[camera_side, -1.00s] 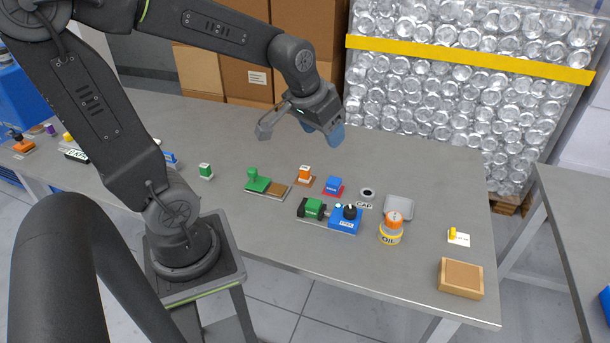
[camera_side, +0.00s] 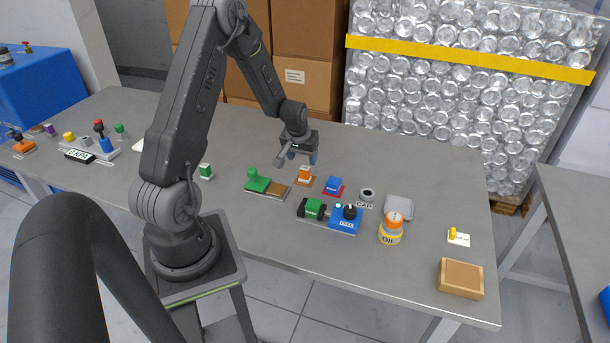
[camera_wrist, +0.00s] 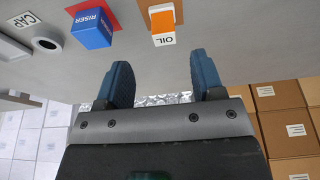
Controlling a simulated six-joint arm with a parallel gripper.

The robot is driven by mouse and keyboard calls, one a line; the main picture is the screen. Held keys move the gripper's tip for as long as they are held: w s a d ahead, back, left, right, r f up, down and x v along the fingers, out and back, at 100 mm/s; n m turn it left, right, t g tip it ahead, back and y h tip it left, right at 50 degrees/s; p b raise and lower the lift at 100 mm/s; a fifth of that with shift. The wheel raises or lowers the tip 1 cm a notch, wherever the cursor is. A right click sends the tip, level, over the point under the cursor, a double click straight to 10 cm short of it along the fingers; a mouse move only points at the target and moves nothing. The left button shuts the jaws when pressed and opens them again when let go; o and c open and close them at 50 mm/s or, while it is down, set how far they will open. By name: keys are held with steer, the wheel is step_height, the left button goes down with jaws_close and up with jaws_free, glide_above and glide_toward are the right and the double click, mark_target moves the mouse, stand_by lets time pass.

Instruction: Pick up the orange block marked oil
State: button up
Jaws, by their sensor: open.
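The orange block marked OIL (camera_side: 305,173) stands on a small brown-orange pad on the table. It also shows at the top of the wrist view (camera_wrist: 163,25), with its white OIL label facing the camera. My gripper (camera_side: 300,157) is above and just behind the block in the side view. In the wrist view its two blue fingers (camera_wrist: 160,80) are spread apart with nothing between them, and the block is beyond the fingertips, apart from them.
The blue RISER block (camera_wrist: 92,28) on a red pad stands beside the orange block. A green stamp-like piece (camera_side: 258,181), a press with a green roller (camera_side: 313,208), a grey CAP ring (camera_side: 367,194) and an OIL jar (camera_side: 391,230) are close by. A wooden tray (camera_side: 460,278) sits front right.

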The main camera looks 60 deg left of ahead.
mark_target(305, 168)
steer(key=x, duration=0.4)
steer(key=shift+a+x, duration=0.15)
steer(key=shift+x, duration=1.1)
steer(key=shift+a+x, duration=0.15)
steer(key=shift+x, duration=1.15)
steer(key=shift+r, duration=0.15)
steer(key=c, duration=0.9)
